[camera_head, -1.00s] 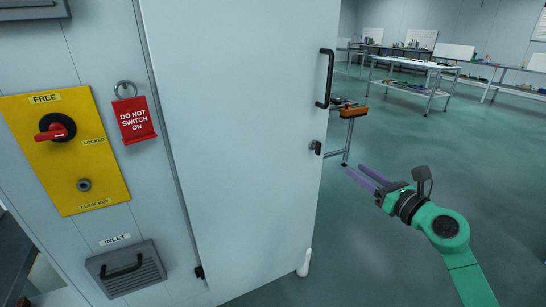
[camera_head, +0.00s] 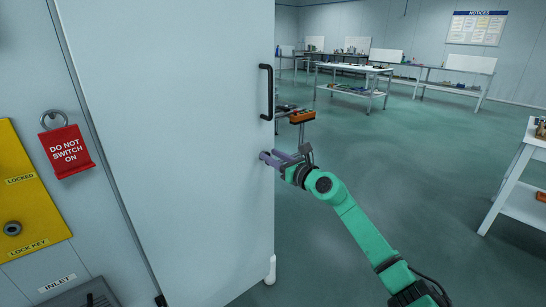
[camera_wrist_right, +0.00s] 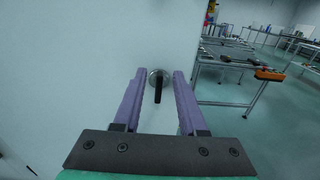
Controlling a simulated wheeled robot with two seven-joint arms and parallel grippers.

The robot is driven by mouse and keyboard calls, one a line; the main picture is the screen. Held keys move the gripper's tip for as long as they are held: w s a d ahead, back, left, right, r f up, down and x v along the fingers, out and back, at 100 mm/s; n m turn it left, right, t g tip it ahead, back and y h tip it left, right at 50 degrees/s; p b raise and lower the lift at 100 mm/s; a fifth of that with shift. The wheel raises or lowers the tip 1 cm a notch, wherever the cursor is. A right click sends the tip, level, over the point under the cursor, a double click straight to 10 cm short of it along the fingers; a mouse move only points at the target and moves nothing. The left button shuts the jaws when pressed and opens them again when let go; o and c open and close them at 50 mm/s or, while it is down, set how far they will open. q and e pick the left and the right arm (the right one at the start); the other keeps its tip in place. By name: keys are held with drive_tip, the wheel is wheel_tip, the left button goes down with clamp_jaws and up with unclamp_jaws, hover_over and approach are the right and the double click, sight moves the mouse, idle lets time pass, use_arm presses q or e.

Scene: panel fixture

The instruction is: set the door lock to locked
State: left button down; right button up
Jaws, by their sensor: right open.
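The pale door (camera_head: 190,130) fills the middle of the head view, with a black pull handle (camera_head: 266,91) near its right edge. The door lock (camera_wrist_right: 158,84) shows in the right wrist view as a round silver plate with a black thumb-turn that stands about upright. My right gripper (camera_head: 266,157) is at the door's right edge, below the pull handle, and hides the lock in the head view. In the right wrist view its two purple fingers (camera_wrist_right: 157,90) are open, one on each side of the thumb-turn. I cannot tell whether they touch it. My left gripper is not in view.
A yellow panel (camera_head: 25,200) with a key lock and a red "do not switch on" tag (camera_head: 66,150) are at the left. A white door stop or post (camera_head: 270,268) is at the door's lower right.

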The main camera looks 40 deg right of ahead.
clamp_jaws()
drive_tip(key=shift+d+r+m+p, duration=0.1)
drive_tip(key=shift+d+m+p, duration=0.05)
drive_tip(key=shift+m+p, duration=0.55)
drive_tip(key=shift+d+m+p, duration=0.1)
drive_tip(key=shift+m+p, duration=0.4)
drive_tip(key=shift+m, duration=0.4)
drive_tip(key=m+p, duration=0.1)
drive_tip(key=m, duration=0.1)
drive_tip(key=m+p, duration=0.2)
drive_tip(key=m, duration=0.1)
drive_tip(key=shift+d+f, duration=0.2)
drive_tip(key=shift+d, duration=0.2)
drive_tip(key=shift+d+f+m+p, duration=0.1)
drive_tip(key=shift+f+m+p, duration=0.2)
drive_tip(key=shift+m+p, duration=0.95)
drive_tip(key=shift+d+f+m+p, duration=0.1)
drive_tip(key=shift+f+m+p, duration=0.2)
drive_tip(key=shift+m, duration=1.8)
drive_tip(key=shift+d+f+m+p, duration=0.1)
drive_tip(key=shift+f+m+p, duration=0.15)
drive_tip(key=shift+m+p, duration=1)
drive_tip(key=shift+m+b, duration=0.4)
drive_tip(key=shift+b, duration=0.05)
unclamp_jaws()
